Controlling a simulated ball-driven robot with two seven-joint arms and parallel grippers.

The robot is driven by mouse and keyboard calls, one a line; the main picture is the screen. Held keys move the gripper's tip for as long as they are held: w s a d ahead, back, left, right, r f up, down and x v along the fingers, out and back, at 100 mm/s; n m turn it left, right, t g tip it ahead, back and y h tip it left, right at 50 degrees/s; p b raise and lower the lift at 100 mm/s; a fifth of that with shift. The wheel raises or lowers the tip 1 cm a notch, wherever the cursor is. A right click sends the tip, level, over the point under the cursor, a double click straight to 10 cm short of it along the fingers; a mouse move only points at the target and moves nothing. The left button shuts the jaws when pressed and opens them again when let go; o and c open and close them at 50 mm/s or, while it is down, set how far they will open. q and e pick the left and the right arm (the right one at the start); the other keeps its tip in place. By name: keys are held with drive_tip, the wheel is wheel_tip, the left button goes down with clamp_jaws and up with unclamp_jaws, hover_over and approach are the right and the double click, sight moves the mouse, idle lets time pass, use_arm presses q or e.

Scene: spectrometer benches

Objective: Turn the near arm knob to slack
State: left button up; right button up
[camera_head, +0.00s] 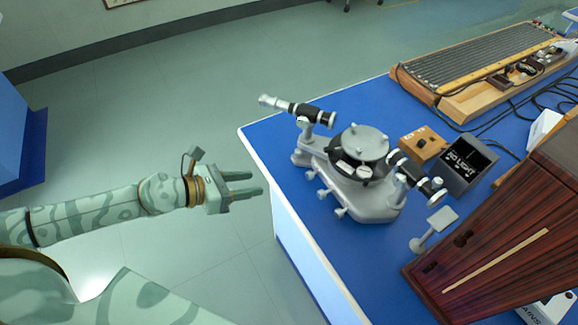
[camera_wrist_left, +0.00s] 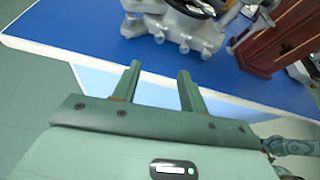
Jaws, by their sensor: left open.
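The grey spectrometer (camera_head: 365,200) stands on the blue bench, with a round table in its middle and a black-and-silver tube on each side. Several small knobs stick out of its near side, among them an upper one (camera_head: 311,174), a middle one (camera_head: 323,193) and a lower one (camera_head: 340,212). I cannot tell which is the near arm knob. My left gripper (camera_head: 256,183) is open and empty, off the bench's left edge and apart from the knobs. In the left wrist view, its fingers (camera_wrist_left: 159,72) point toward the spectrometer base (camera_wrist_left: 190,30). My right gripper is not visible.
The blue bench (camera_head: 262,135) has a pale edge between my left gripper and the spectrometer. The floor left of the bench is clear.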

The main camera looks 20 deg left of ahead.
use_arm(q)
drive_tip(key=w, duration=0.1)
approach(307, 175)
drive_tip(key=x, duration=0.7)
drive_tip(key=shift+w+d+f, duration=0.1)
drive_tip(key=shift+d, duration=0.05)
drive_tip(key=shift+w+d+f, duration=0.2)
drive_tip(key=shift+w+d, duration=0.2)
drive_tip(key=shift+w, duration=0.1)
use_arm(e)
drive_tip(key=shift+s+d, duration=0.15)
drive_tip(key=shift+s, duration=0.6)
